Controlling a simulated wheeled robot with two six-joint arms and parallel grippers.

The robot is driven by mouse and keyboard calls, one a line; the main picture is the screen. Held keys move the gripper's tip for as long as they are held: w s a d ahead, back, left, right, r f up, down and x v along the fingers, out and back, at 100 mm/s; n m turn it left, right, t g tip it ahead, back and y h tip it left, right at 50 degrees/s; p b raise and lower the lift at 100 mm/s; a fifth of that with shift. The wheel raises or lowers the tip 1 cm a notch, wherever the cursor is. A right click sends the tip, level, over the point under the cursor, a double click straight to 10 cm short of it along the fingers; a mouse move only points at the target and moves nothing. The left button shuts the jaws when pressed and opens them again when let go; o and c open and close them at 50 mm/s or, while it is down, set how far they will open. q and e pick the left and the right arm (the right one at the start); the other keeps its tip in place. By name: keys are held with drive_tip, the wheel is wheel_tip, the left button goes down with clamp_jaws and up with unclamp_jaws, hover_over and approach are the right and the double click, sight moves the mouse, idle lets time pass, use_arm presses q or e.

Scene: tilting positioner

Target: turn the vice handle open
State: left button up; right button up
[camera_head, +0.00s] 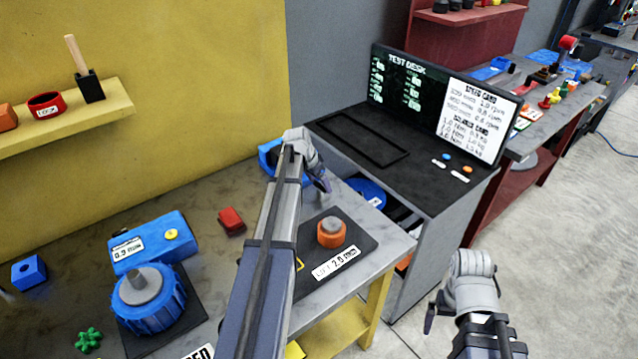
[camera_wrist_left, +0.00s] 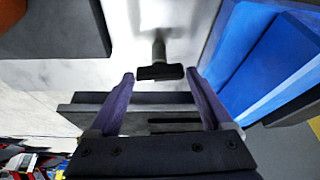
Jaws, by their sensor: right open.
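In the left wrist view a black crossbar handle (camera_wrist_left: 160,73) on a short grey shaft lies between the tips of my left gripper (camera_wrist_left: 160,76). The two purple fingers stand apart, with a small gap at each end of the bar, so the gripper is open. A large blue body (camera_wrist_left: 260,60) is close on the right in that view. In the head view my left gripper (camera_head: 308,172) is at the back edge of the bench, beside a blue block (camera_head: 268,157) it partly hides; the handle is hidden there. My right gripper (camera_head: 465,308) is open and empty, over the floor.
The bench (camera_head: 200,258) holds a blue round fixture (camera_head: 150,312), a blue box with a yellow knob (camera_head: 150,250), a red block (camera_head: 231,220) and an orange weight (camera_head: 331,234) on a dark mat. A black test desk (camera_head: 430,190) stands to the right.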

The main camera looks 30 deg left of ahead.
use_arm(q)
drive_tip(key=c, duration=1)
drive_tip(key=n+y, duration=0.1)
drive_tip(key=n, duration=0.2)
drive_tip(key=shift+d, duration=0.15)
drive_tip(key=n+y, duration=0.2)
drive_tip(key=n, duration=0.2)
drive_tip(key=shift+d+n, duration=0.1)
drive_tip(key=shift+n, duration=0.3)
drive_tip(key=n+y, duration=0.1)
drive_tip(key=n, duration=0.1)
drive_tip(key=n+g, duration=0.1)
drive_tip(key=n, duration=0.2)
drive_tip(key=shift+w+d+g+y, duration=0.1)
drive_tip(key=shift+w+g+y, duration=0.1)
drive_tip(key=shift+g+y, duration=0.15)
drive_tip(key=shift+n+g+y, duration=0.25)
drive_tip(key=shift+n+g, duration=0.2)
drive_tip(key=shift+n, duration=1.25)
drive_tip(key=o, duration=1.3)
